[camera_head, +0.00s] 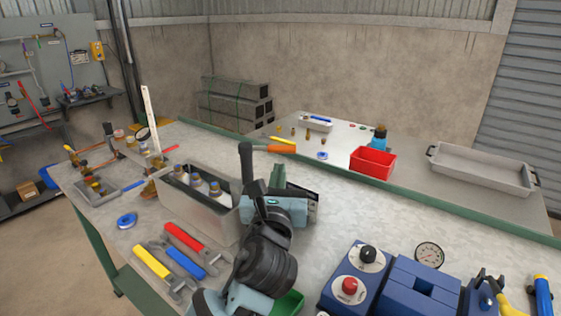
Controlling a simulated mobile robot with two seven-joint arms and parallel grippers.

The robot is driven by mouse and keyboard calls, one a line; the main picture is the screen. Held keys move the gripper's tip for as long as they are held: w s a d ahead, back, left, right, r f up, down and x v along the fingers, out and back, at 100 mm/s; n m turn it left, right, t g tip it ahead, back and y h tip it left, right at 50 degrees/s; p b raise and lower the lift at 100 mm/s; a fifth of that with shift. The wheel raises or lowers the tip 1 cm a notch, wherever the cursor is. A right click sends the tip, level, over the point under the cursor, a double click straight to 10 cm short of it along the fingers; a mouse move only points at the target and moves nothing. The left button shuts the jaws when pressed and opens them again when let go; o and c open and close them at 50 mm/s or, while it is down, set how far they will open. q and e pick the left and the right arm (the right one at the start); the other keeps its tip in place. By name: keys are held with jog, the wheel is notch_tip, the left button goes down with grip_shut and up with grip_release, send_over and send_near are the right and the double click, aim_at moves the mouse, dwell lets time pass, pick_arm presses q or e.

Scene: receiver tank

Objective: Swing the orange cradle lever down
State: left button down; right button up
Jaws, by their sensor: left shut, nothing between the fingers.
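An orange grip (281,149) sticks out to the right from the top of a dark upright bar (246,162) near the middle of the head view. It looks like the cradle lever; the grip lies roughly level. My left arm rises from the bottom centre. My left gripper (279,175) is shut and empty, just below the orange grip; I cannot tell whether they touch. My arm and gripper hide the foot of the bar and whatever it is mounted on. My right gripper is out of view.
A grey metal box (207,210) with several bottles stands left of my arm. Red, yellow and blue-handled tools lie in front of it. Blue equipment (420,292) and a gauge (429,255) sit front right. A red bin (372,163) and grey tray (482,169) stand behind. The bench middle right is clear.

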aim_at(281, 151)
pick_arm(q)
jog(key=x, duration=0.3)
jog(key=shift+w, duration=0.25)
jog(key=shift+w+r, duration=0.15)
jog(key=shift+w, duration=0.3)
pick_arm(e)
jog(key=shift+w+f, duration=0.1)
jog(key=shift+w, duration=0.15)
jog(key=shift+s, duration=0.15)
